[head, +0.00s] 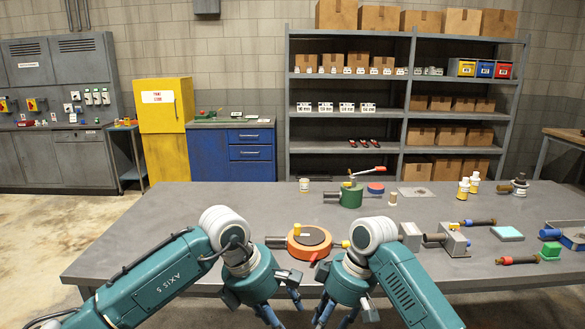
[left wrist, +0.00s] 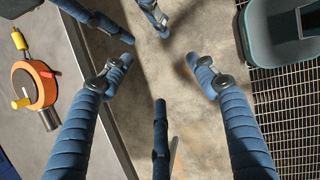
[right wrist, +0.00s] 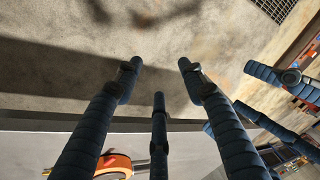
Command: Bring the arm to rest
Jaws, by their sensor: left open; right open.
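My left gripper (head: 285,309) and my right gripper (head: 333,311) hang close together at the front edge of the grey table (head: 150,222), fingers pointing down. In the left wrist view the left fingers (left wrist: 160,75) are spread with only bare floor between them. In the right wrist view the right fingers (right wrist: 160,70) are spread and empty above floor and table edge. An orange round fixture (head: 296,246) with a dark top stands on the table just beyond the grippers, apart from them. It also shows in the left wrist view (left wrist: 46,92).
A green cylinder fixture (head: 351,196) with a red-handled lever stands farther back. Grey blocks (head: 455,240), red-ended tools (head: 517,260) and a blue-grey tray (head: 568,233) lie at the right. The table's left side is clear. Shelves (head: 405,100) and a yellow cabinet (head: 165,125) stand behind.

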